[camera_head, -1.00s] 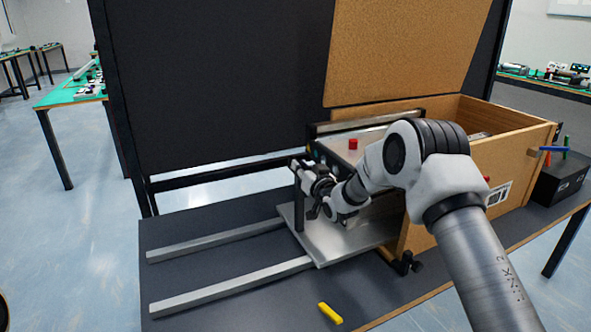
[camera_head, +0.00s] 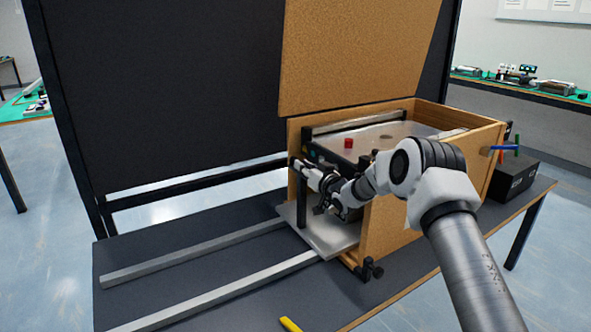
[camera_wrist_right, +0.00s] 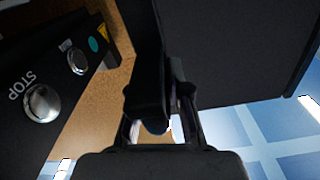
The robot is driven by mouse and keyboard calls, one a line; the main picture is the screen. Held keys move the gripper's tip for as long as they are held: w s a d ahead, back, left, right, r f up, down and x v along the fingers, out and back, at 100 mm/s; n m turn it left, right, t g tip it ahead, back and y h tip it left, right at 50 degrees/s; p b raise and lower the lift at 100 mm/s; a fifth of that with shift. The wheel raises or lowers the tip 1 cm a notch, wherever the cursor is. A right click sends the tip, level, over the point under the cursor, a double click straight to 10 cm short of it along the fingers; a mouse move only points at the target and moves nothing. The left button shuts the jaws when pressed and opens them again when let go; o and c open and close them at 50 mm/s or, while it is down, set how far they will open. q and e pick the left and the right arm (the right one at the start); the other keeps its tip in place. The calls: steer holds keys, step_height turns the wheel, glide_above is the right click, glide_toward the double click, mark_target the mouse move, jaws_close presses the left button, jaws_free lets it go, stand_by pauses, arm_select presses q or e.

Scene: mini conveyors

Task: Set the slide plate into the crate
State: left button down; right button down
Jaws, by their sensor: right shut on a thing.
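The slide plate (camera_head: 325,236) is a flat grey metal plate with a dark upright handle (camera_head: 301,208) at its left end. It bears a conveyor unit (camera_head: 360,138) with a red button. The unit and most of the plate are inside the wooden crate (camera_head: 388,222); the plate's left end sticks out of the open side. My right gripper (camera_head: 303,177) is shut on the handle. In the right wrist view, a dark bar (camera_wrist_right: 147,50) stands between the fingers, beside the control panel (camera_wrist_right: 40,75) marked STOP. My left gripper is out of view.
Two metal rails (camera_head: 195,252) run left from the plate over the dark table (camera_head: 290,290). The crate's lid (camera_head: 360,50) stands raised. A clamp (camera_head: 368,268) is at the crate's front corner. A yellow piece (camera_head: 290,324) lies near the front edge. A black box (camera_head: 515,175) stands right.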

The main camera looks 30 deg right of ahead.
steer(key=shift+d, duration=0.35)
steer(key=c, duration=1.1)
jaws_free()
steer(key=shift+c, duration=0.2)
steer(key=s, duration=1.2)
steer(key=shift+d, duration=0.15)
